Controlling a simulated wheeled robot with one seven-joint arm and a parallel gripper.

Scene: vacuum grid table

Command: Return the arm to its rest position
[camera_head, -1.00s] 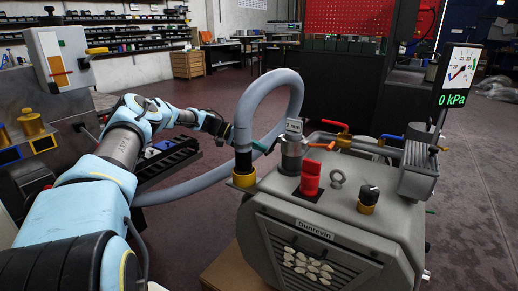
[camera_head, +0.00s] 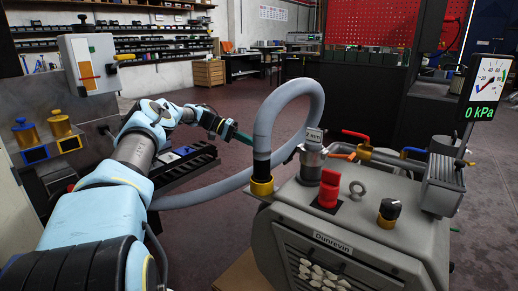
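My arm reaches from the lower left toward the middle of the view and is bent at its joints. My gripper (camera_head: 242,137) is at its far end, small, with teal fingers pointing right. It is just left of the upright part of the grey hose (camera_head: 264,130) and appears apart from it. I see nothing held, but the fingers are too small and side-on to tell whether they are open or shut.
The grey pump unit (camera_head: 345,235) with a red switch (camera_head: 329,188) and pipes stands at the right. A gauge (camera_head: 489,85) reads 0 kPa. A wall box (camera_head: 90,62) and two brass-coloured and blue knobs stand at left. A dark rack (camera_head: 185,165) lies under the arm.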

